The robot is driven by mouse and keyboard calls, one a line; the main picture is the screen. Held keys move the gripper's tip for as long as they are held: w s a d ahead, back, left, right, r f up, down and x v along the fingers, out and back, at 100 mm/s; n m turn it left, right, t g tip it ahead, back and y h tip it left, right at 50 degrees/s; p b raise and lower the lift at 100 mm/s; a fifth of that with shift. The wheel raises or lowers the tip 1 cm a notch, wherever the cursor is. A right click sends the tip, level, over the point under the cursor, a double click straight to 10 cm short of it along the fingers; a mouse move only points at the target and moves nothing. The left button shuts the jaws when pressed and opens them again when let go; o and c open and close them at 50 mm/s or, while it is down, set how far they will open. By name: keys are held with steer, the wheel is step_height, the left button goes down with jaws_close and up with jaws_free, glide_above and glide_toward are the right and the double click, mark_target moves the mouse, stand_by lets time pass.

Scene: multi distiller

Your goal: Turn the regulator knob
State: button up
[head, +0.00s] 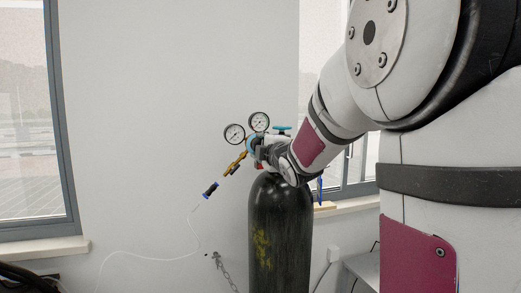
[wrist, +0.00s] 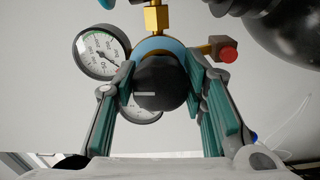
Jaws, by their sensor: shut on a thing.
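The regulator knob (wrist: 160,84) is a round black knob with a pale mark, in the middle of the wrist view. A blue ring of the regulator body (wrist: 160,46) shows behind it. My gripper (wrist: 160,88) has its two green-padded fingers on either side of the knob, shut on it. In the head view my gripper (head: 274,154) is at the regulator, above the black gas cylinder (head: 280,235). My wrist and fingers hide the knob there. Two pressure gauges (head: 235,134) stand on the regulator, and one gauge (wrist: 100,53) shows clearly beside the left finger.
A brass outlet (head: 236,165) leads to a blue-ended clear hose (head: 196,212) hanging left. A brass stem (wrist: 156,18) and a red-capped fitting (wrist: 228,54) sit close to the fingers. A chain (head: 223,270) hangs left of the cylinder. The wall left of the regulator is clear.

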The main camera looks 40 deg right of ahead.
steer(key=shift+f, duration=0.1)
steer(key=o, duration=1.2)
steer(key=shift+c, duration=0.2)
steer(key=v, duration=1.2)
